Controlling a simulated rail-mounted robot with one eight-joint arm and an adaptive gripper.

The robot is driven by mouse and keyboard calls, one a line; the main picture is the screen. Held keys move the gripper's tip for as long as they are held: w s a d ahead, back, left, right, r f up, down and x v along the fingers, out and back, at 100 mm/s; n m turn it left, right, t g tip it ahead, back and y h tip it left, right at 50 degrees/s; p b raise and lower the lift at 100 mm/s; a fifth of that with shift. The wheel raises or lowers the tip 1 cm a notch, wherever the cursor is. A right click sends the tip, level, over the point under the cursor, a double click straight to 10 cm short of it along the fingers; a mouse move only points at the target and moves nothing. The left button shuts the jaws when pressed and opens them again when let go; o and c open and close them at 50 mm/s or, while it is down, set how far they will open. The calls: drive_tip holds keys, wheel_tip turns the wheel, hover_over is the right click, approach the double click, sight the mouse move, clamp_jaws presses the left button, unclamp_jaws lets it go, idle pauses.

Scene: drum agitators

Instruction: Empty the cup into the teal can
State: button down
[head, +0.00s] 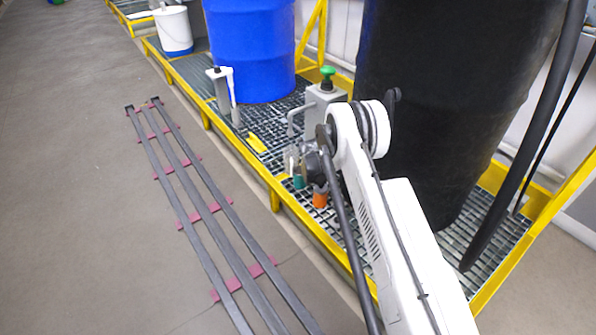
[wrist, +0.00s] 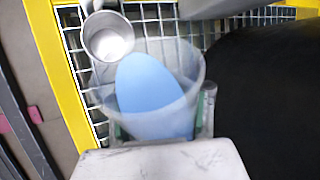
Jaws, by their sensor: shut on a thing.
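A clear cup (wrist: 192,62) with blue liquid (wrist: 150,98) in it shows large in the wrist view. My gripper (wrist: 163,130) is shut on the cup, with its body below and a grey finger at the cup's right side. In the head view my gripper (head: 305,163) is above the edge of the grating, partly hidden by my arm. The teal can (head: 299,182) stands just below my gripper, mostly hidden. Green also shows beside and through the cup in the wrist view; I cannot tell whether it is the can.
An orange can (head: 320,199) stands beside the teal one. A grey box with a green button (head: 327,78) and a blue drum (head: 255,45) are behind. A large black drum (head: 410,100) blocks the right. A metal, cup-like piece (wrist: 108,40) is close to the cup's upper left.

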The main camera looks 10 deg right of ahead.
drive_tip(key=shift+f, duration=0.1)
drive_tip(key=shift+s+d+r+n+g+h, duration=0.25)
drive_tip(key=shift+r+g+h, duration=0.25)
drive_tip(key=shift+g, duration=0.3)
idle(1.0)
drive_tip(key=shift+w+a+r+n+g+h, duration=0.25)
drive_tip(key=shift+r+g+h, duration=0.15)
drive_tip(key=shift+g+h, duration=0.1)
idle(1.3)
drive_tip(key=shift+d+r+n+g+h+p, duration=0.1)
drive_tip(key=shift+r+n+g+h+p, duration=0.25)
drive_tip(key=shift+r+g+h, duration=0.2)
idle(1.0)
drive_tip(key=shift+f, duration=0.1)
idle(1.3)
drive_tip(key=shift+s+f+m+t+y, duration=0.2)
drive_tip(key=shift+f+m+t+y, duration=0.25)
drive_tip(key=shift+t+y, duration=0.4)
